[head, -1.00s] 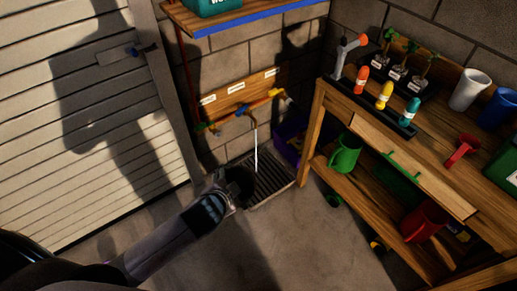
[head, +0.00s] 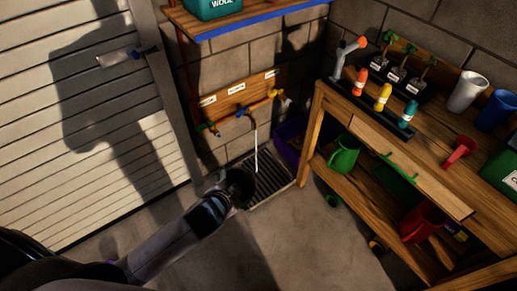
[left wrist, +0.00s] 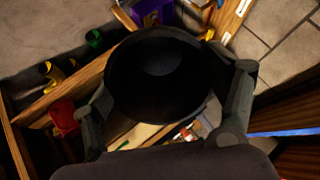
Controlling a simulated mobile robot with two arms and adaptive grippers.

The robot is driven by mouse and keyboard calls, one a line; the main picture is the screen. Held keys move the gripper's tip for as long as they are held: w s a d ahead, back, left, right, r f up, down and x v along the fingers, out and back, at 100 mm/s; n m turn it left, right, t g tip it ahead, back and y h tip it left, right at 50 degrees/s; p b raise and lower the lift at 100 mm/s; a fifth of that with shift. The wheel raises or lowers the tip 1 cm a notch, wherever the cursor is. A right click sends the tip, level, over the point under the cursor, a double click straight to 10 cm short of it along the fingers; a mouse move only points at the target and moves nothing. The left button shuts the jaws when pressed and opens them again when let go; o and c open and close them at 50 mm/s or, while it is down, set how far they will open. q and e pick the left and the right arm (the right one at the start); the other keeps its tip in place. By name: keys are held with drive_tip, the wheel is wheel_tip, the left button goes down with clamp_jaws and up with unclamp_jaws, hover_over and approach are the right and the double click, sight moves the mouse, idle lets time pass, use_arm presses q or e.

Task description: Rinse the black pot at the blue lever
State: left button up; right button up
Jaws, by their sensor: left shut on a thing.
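The black pot (head: 241,184) is at the end of my left arm, over the left part of the floor drain grate (head: 272,180). In the left wrist view the pot (left wrist: 160,75) fills the middle, its dark round opening facing the camera. My left gripper (left wrist: 160,72) is shut on it, with a finger on either side. The blue lever (head: 240,112) sits on the wall pipe. A thin white stream of water (head: 256,150) falls from the copper spout (head: 254,124) close to the pot's right rim. I cannot tell whether it enters the pot. My right gripper is not in view.
A wooden workbench (head: 440,180) stands at right, with cups, bottles and seedlings on top. A green watering can (head: 344,154) sits on its lower shelf. A purple bin (head: 290,138) is behind the grate. A blue-edged shelf (head: 250,25) hangs above. The front floor is clear.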

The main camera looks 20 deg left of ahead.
use_arm(q)
drive_tip(key=shift+s, duration=0.1)
drive_tip(key=s+d+p, duration=0.2)
drive_tip(key=s+d, duration=0.2)
drive_tip(key=s, duration=0.2)
drive_tip(key=shift+s, duration=0.4)
idle(0.4)
idle(1.1)
drive_tip(key=s+d+r+p, duration=0.2)
drive_tip(key=s+r+p, duration=0.2)
drive_tip(key=shift+s+d+p, duration=0.15)
drive_tip(key=shift+d+p, duration=0.15)
drive_tip(key=shift+p, duration=0.1)
idle(1.1)
